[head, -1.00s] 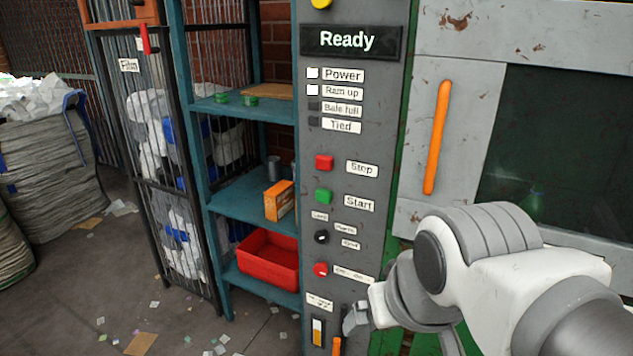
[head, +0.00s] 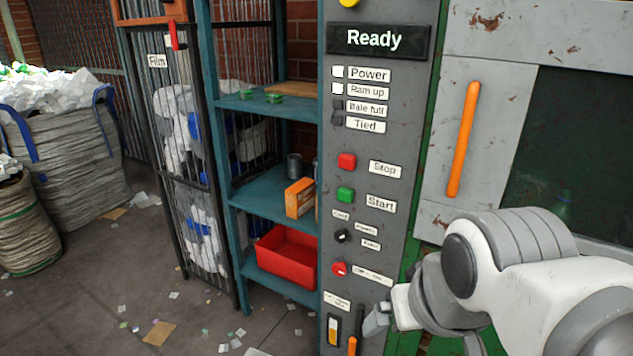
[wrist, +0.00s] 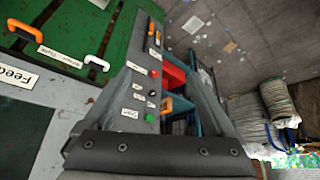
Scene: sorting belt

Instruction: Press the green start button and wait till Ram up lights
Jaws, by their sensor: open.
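The green start button (head: 345,195) sits on the grey control panel (head: 395,130), left of its Start label. It also shows in the wrist view (wrist: 149,118), between my fingers. The display (head: 375,39) reads "Ready". The Ram up lamp (head: 338,88) is lit white, as is the Power lamp (head: 338,71) above it. The Bale full and Tied lamps are dark. My gripper (head: 378,321) is low in front of the panel, below the start button and apart from it. In the wrist view its fingers (wrist: 163,80) are spread with nothing held.
A red stop button (head: 347,161) is just above the start button. A red switch (head: 339,269) and an orange handle (head: 352,345) are lower on the panel. Blue shelves (head: 270,190) with a red bin (head: 287,257) stand left. The floor at left is littered.

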